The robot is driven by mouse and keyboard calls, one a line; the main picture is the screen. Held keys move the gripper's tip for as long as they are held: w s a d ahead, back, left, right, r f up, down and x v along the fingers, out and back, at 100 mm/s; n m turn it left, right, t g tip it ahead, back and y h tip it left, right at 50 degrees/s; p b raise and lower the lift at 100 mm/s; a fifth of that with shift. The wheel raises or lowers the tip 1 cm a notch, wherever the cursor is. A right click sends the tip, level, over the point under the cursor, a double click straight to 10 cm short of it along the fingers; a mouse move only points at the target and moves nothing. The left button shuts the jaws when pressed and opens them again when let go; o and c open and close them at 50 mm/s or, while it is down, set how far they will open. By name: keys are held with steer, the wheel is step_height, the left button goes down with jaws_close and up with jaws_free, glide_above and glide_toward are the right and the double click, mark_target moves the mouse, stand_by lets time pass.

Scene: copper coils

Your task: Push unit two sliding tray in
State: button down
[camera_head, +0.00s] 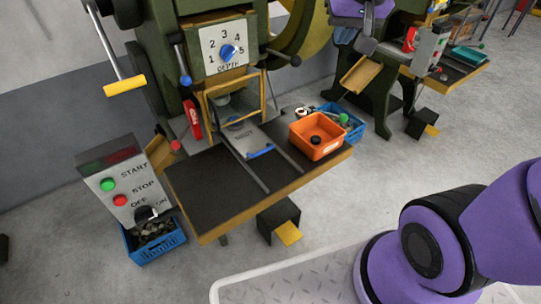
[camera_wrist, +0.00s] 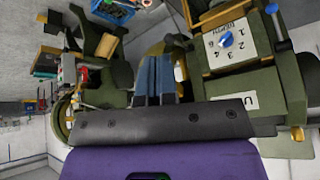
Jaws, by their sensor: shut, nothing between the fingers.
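A grey sliding tray (camera_head: 243,136) with a blue front handle (camera_head: 261,151) sits between two rails on the dark table of the near green press. It stands out in front of the yellow guard frame (camera_head: 235,98), with bare rail in front of it. No readable unit number shows on this press; a label in the wrist view (camera_wrist: 251,102) shows only "U". My gripper (camera_wrist: 156,62) is shut, its two grey-blue fingers together with nothing between them. In the wrist view the press's depth dial (camera_wrist: 226,39) is right of the fingers. The tray is not clearly visible there.
An orange bin (camera_head: 316,137) with a dark round piece stands right of the rails on the table (camera_head: 205,185). A START/STOP control box (camera_head: 125,180) stands left. A second green press (camera_head: 375,90) is behind right. Blue crates and a yellow pedal (camera_head: 288,233) are on the floor.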

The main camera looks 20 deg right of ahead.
steer(key=s+r, duration=0.1)
steer(key=s, duration=0.4)
steer(key=w+d+f+m+t+y, duration=0.1)
steer(key=w+f+m+t, duration=0.1)
steer(key=w+f, duration=0.9)
steer(key=w+f+m+t+y, duration=0.1)
steer(key=w+f, duration=0.7)
steer(key=f, duration=0.7)
steer(key=s+a+f+m+t+y, duration=0.1)
steer(key=s+a+f+m+t, duration=0.3)
steer(key=f, duration=0.8)
steer(key=s+a+f+m+y, duration=0.15)
steer(key=f+m, duration=0.35)
steer(key=f, duration=0.7)
steer(key=x, duration=0.8)
steer(key=shift+w, duration=0.3)
steer(key=shift+w+a+r, duration=0.1)
steer(key=shift+w+a, duration=0.1)
steer(key=shift+w, duration=0.4)
steer(key=shift+w+a+r, duration=0.1)
steer(key=shift+w+a, duration=0.1)
steer(key=shift+w, duration=0.4)
steer(key=shift+w+a+r, duration=0.1)
steer(key=shift+w+a, duration=0.2)
steer(key=shift+w, duration=0.55)
